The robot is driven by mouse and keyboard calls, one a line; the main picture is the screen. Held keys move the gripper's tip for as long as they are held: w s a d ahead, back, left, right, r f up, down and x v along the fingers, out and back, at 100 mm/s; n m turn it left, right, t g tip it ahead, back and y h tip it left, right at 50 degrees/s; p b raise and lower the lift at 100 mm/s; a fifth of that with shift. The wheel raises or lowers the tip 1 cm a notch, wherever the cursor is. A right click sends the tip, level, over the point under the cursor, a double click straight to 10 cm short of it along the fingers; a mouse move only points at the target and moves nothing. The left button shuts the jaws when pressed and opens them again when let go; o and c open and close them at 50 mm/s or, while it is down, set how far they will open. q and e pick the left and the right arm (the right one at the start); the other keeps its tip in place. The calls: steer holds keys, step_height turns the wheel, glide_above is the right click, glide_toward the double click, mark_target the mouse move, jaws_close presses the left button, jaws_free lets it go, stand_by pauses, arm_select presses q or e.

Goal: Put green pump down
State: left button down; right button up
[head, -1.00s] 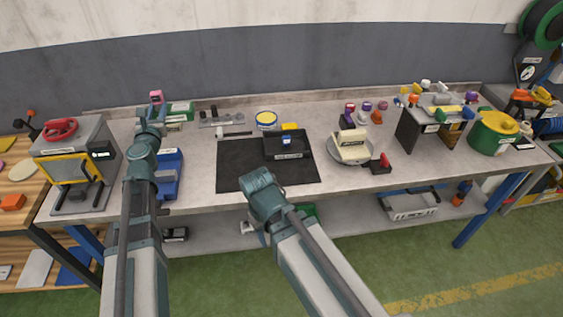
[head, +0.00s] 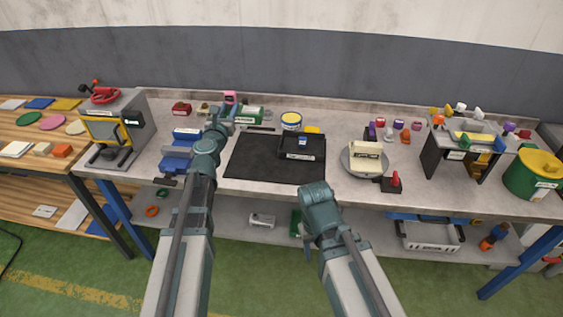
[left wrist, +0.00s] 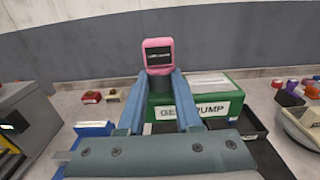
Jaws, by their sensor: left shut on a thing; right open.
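The green pump (head: 251,115) is a green block with a white label, at the back of the bench left of centre. It also shows in the left wrist view (left wrist: 222,103), its label partly covered by my fingers. A pink-framed block with a dark face (left wrist: 159,55) rises above it between my fingertips. My left gripper (left wrist: 162,80) is shut on the green pump from the front. Whether the pump's underside touches the bench cannot be told.
A black mat (head: 255,163) with a black tray lies right of the left arm. A blue holder (head: 178,160) and a grey machine (head: 140,128) stand to its left. A yellow-topped tin (head: 291,121) and a small red block (head: 181,108) are near the back edge.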

arm_select(q)
steer(key=s+f+b, duration=0.5)
steer(key=f+b, duration=0.4)
steer(key=f, duration=0.1)
steer(key=s+a+f+b, duration=0.1)
steer(key=s+f+b, duration=0.4)
steer(key=f+b, duration=0.5)
steer(key=shift+f, duration=0.3)
steer(key=shift+w+a, duration=0.1)
steer(key=shift+w, duration=0.05)
